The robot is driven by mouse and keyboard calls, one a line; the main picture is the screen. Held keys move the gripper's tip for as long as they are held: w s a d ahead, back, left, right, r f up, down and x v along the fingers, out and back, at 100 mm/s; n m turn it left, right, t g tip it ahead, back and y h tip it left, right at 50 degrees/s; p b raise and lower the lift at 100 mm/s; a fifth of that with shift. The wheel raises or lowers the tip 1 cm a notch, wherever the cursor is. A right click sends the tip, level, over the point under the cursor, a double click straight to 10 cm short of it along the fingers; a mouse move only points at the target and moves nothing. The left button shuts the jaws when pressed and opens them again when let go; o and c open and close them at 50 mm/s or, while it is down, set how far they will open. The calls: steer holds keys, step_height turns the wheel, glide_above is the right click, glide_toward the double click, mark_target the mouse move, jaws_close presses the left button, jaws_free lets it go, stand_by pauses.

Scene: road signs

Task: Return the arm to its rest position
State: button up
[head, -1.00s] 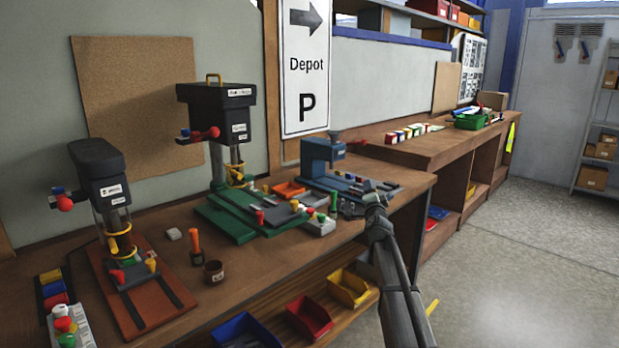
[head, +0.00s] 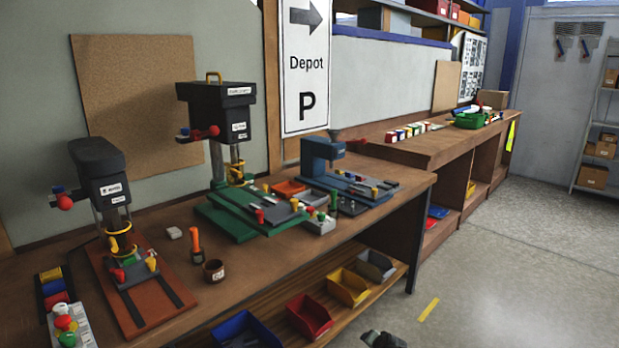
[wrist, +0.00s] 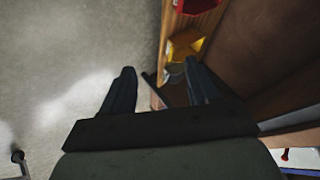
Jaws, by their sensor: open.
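My gripper (wrist: 158,90) shows in the wrist view with its two dark fingers spread apart and nothing between them. It hangs over the grey floor beside the bench's lower shelf. In the head view only a small dark part of my arm (head: 383,339) shows at the bottom edge, and the fingers cannot be made out there.
The wooden workbench (head: 345,222) carries drill presses, trays and small parts. Its lower shelf holds a blue bin (head: 245,331), a red bin (head: 309,315), a yellow bin (head: 348,287) and a grey bin (head: 375,265). Open floor (head: 520,270) lies at the right.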

steer(key=s+a+f+n+g, duration=0.1)
steer(key=s+a+f+g, duration=0.15)
steer(key=s+f, duration=0.45)
steer(key=s+a+f+n+g, duration=0.1)
steer(key=s+f+n+g, duration=0.2)
steer(key=s, duration=0.8)
steer(key=s+a+f+g, duration=0.2)
steer(key=s+f, duration=0.4)
steer(key=s, duration=0.3)
steer(key=s+f+n+g+h, duration=0.1)
steer(key=s+g, duration=0.7)
steer(key=s, duration=1.9)
steer(key=f+n, duration=0.1)
steer(key=n, duration=0.1)
steer(key=shift+s+d+n+h, duration=0.3)
steer(key=shift+s+d+n, duration=0.05)
steer(key=shift+s+n, duration=0.05)
